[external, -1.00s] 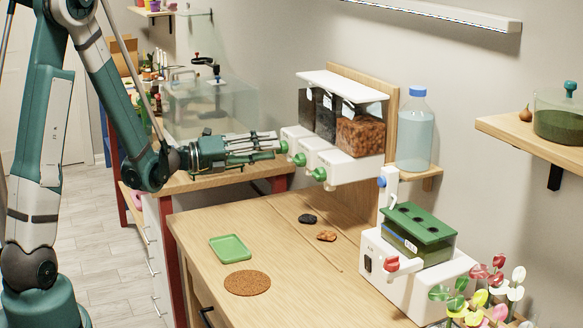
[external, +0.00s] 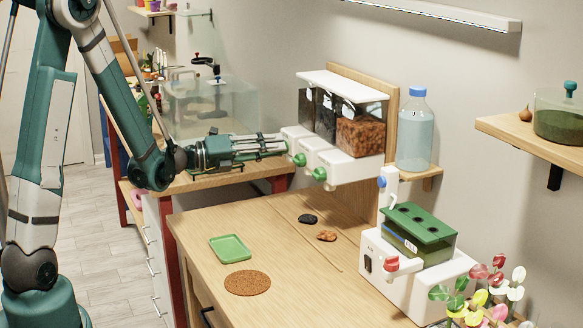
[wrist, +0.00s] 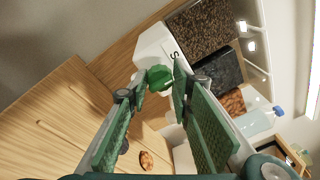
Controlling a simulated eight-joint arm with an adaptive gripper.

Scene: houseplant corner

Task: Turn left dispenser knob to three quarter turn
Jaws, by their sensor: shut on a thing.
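The white dispenser unit (external: 345,165) is on the wall, with three front outlets in a row. The middle green knob (external: 299,160) and the right green knob (external: 319,174) show in the external view. My gripper (external: 281,146) is at the leftmost outlet, shut on the left knob, which its fingers hide in that view. In the wrist view the left dispenser knob (wrist: 160,78) is green and sits between the two fingertips, against the white outlet housing (wrist: 154,45). The knob's exact turn angle cannot be read.
A green tray (external: 230,248) and a round cork mat (external: 247,283) lie on the wooden bench (external: 300,285). A dark stone and a brown stone lie below the dispensers. A water bottle (external: 414,135) and a white machine with a green top (external: 421,228) stand to the right.

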